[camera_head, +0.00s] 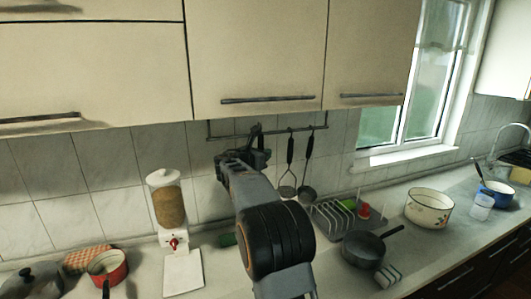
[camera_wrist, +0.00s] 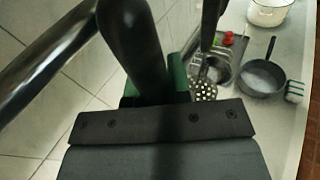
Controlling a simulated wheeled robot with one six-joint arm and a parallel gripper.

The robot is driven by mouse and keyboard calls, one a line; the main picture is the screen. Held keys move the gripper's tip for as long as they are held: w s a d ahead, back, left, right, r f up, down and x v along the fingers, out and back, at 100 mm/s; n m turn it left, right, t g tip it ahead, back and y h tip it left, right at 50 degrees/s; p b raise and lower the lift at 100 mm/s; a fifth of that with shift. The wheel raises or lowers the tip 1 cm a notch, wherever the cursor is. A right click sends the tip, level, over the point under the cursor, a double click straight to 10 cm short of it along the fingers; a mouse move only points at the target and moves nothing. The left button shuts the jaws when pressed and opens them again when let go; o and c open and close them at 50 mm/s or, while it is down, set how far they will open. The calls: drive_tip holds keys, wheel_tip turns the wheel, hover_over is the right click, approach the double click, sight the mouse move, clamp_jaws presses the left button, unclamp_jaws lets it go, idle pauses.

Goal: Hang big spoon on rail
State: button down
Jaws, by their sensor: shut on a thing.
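My gripper (camera_head: 250,157) is raised at the wall in the head view, just below the rail (camera_head: 225,137). In the wrist view my gripper (camera_wrist: 155,92) is shut on a thick black handle (camera_wrist: 140,45), which I take as the big spoon's. The spoon's bowl is hidden. The rail (camera_wrist: 45,55) runs as a dark bar at upper left in the wrist view, close to the handle. I cannot tell whether the spoon touches the rail. A skimmer (camera_head: 287,190) and a ladle (camera_head: 307,192) hang from the rail to the right of my gripper.
The skimmer (camera_wrist: 204,91) hangs close on the right in the wrist view. Wall cabinets (camera_head: 255,60) overhang the rail. On the counter stand a dish rack (camera_head: 330,218), a dark pan (camera_head: 363,250), a white pot (camera_head: 428,208), a dispenser (camera_head: 168,205) and a red saucepan (camera_head: 108,266).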

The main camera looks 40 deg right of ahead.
drive_tip(key=shift+w+f+b, duration=0.25)
drive_tip(key=shift+f+b, duration=0.6)
drive_tip(key=shift+f, duration=0.25)
drive_tip(key=c, duration=1)
unclamp_jaws()
